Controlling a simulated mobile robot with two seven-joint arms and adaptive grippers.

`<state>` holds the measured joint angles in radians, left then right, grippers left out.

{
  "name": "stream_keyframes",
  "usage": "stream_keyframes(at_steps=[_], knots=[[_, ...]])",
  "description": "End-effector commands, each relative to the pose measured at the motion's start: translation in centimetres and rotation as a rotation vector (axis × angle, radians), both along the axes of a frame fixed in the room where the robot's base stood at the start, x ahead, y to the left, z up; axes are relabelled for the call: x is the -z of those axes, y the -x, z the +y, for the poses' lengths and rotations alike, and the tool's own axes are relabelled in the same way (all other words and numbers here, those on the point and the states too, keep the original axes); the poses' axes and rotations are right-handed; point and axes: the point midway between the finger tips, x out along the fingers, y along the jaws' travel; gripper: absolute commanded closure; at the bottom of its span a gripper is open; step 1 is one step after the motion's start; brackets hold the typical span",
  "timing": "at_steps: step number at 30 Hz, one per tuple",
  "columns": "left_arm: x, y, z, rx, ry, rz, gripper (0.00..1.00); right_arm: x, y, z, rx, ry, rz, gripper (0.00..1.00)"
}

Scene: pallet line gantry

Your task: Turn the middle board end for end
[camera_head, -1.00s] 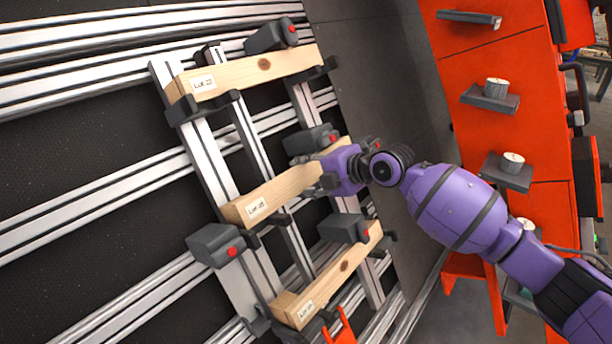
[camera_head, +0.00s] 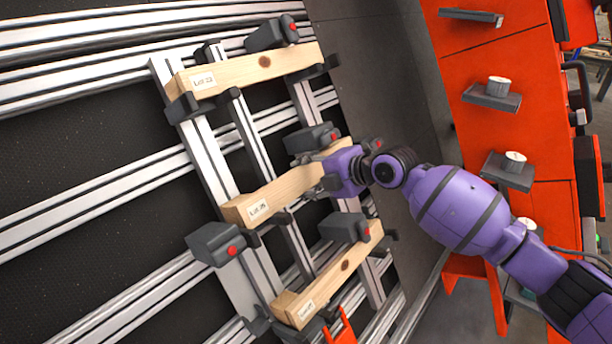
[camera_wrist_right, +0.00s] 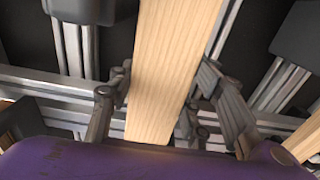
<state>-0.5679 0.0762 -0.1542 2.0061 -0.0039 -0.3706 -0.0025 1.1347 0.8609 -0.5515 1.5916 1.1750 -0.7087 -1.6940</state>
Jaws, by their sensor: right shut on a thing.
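The middle board (camera_head: 285,190) is pale wood with a lot label at its left end. It lies across the aluminium rails between two other boards, and it also shows in the right wrist view (camera_wrist_right: 172,55). My right gripper (camera_head: 328,183) is at the board's right part, its fingers on either side of the wood, shut on it. The fingers also show on both sides in the wrist view (camera_wrist_right: 160,100). The upper board (camera_head: 250,74) and lower board (camera_head: 335,275) lie roughly parallel to it, each labelled at the left end.
Dark clamps with red buttons stand by the boards, one near the middle board's right end (camera_head: 313,138) and one below its left end (camera_head: 212,245). A red-orange cabinet (camera_head: 500,120) with small shelves stands at the right. Dark floor lies between.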

Motion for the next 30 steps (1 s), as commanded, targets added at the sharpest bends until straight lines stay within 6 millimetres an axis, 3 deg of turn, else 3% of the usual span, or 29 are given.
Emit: stream_keyframes(at_steps=[3, 4, 8, 20, 30], knots=[[0.0, 0.2, 0.0, -0.001, -0.001, 0.003, 0.64, -0.2, 0.0, 0.0, 0.0, -0.001, -0.003, 0.88], [0.0, 0.2, 0.0, -0.001, -0.001, 0.003, 0.64, -0.2, 0.0, 0.0, 0.0, -0.001, -0.003, 0.5], [0.0, 0.2, 0.0, -0.001, -0.001, 0.002, 0.64, -0.2, 0.0, 0.0, 0.0, 0.0, -0.002, 0.33], [-0.1, -0.6, -0.1, 0.004, 0.001, -0.009, 0.64, -0.2, 0.3, -0.4, 0.002, 0.001, 0.0, 0.32], [-0.1, -0.4, -0.1, 0.002, 0.0, -0.006, 0.64, -3.2, 4.3, -4.5, 0.002, 0.006, -0.002, 0.32]])
